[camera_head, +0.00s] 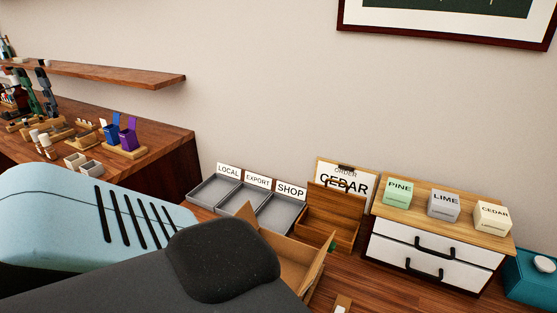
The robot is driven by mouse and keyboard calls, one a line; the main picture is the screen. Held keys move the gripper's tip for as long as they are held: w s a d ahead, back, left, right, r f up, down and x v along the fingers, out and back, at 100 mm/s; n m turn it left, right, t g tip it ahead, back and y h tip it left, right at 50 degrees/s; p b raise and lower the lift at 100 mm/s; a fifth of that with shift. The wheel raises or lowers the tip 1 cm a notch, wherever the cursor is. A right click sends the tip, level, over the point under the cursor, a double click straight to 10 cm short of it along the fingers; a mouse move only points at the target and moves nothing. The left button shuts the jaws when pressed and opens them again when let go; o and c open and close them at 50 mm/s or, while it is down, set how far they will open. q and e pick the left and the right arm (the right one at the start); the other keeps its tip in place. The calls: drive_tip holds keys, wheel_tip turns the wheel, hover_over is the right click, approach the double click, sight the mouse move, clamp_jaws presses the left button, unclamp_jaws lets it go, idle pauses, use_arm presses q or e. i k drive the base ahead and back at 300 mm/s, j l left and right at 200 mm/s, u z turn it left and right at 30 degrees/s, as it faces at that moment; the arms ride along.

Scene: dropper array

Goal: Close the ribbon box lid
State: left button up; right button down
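A brown wooden box (318,238) stands on the wooden surface in front of the order card, and a raised wooden panel at its back (337,202) looks like an open lid. It carries no readable label, so I cannot confirm that it is the ribbon box. An open cardboard box (291,262) with raised flaps stands nearer, partly hidden by my large dark and light-blue body parts. Neither of my grippers shows in the head view.
Grey trays (273,211) marked LOCAL, EXPORT and SHOP lie left of the wooden box. A white-fronted drawer unit (431,249) bears PINE, LIME and CEDAR blocks. A teal box (530,279) stands far right. The order card (362,185) reads CEDAR. A bench (168,150) holds droppers.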

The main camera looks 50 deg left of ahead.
sight(346, 204)
drive_tip(key=u, duration=1.35)
drive_tip(key=i+l, duration=0.05)
drive_tip(key=l, duration=0.05)
